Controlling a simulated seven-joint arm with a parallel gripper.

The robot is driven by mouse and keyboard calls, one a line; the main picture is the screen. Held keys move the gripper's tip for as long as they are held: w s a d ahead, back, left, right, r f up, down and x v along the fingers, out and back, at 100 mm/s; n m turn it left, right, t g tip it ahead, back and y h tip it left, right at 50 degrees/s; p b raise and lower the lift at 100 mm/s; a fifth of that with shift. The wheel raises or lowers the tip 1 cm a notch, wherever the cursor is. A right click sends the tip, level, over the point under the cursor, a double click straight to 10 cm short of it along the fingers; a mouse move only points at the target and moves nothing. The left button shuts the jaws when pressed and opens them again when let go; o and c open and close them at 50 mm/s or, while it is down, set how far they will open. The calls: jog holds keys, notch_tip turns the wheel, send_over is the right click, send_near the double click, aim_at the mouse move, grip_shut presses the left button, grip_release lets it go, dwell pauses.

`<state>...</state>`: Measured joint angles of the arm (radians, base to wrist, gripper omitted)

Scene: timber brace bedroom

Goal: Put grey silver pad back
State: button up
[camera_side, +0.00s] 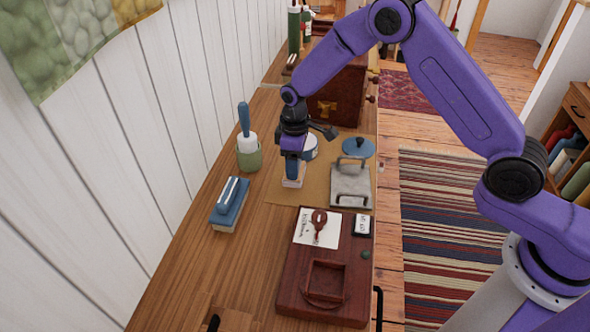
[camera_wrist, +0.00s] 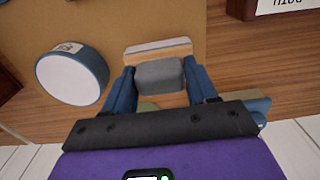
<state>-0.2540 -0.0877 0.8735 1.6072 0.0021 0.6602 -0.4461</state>
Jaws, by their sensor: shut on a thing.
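My gripper (camera_side: 292,168) points down over the tan mat and is shut on a small block (camera_wrist: 160,74). In the wrist view the block has a grey face between my two blue fingers, with a tan band and a pale edge beyond it. In the side view its pale pinkish lower part (camera_side: 293,183) shows under my fingers, at or just above the mat; I cannot tell if it touches. A silver-grey flat piece with handles (camera_side: 350,187) lies on the mat to the right. I cannot tell for certain which of these is the grey silver pad.
A white-and-blue round tin (camera_side: 310,149) stands just behind my gripper. A blue round lid (camera_side: 358,147) is behind the silver piece. A green cup with a blue-handled tool (camera_side: 249,152) and a blue brush (camera_side: 230,207) are left. A dark red tray (camera_side: 290,278) is in front.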

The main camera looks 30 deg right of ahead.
jog(key=shift+f, duration=1.5)
jog(key=shift+f, duration=0.2)
jog(key=o, duration=1.1)
jog(key=shift+r, duration=0.15)
notch_tip(320, 180, up, 11)
jog(key=shift+f, duration=0.1)
jog(key=shift+r, duration=0.7)
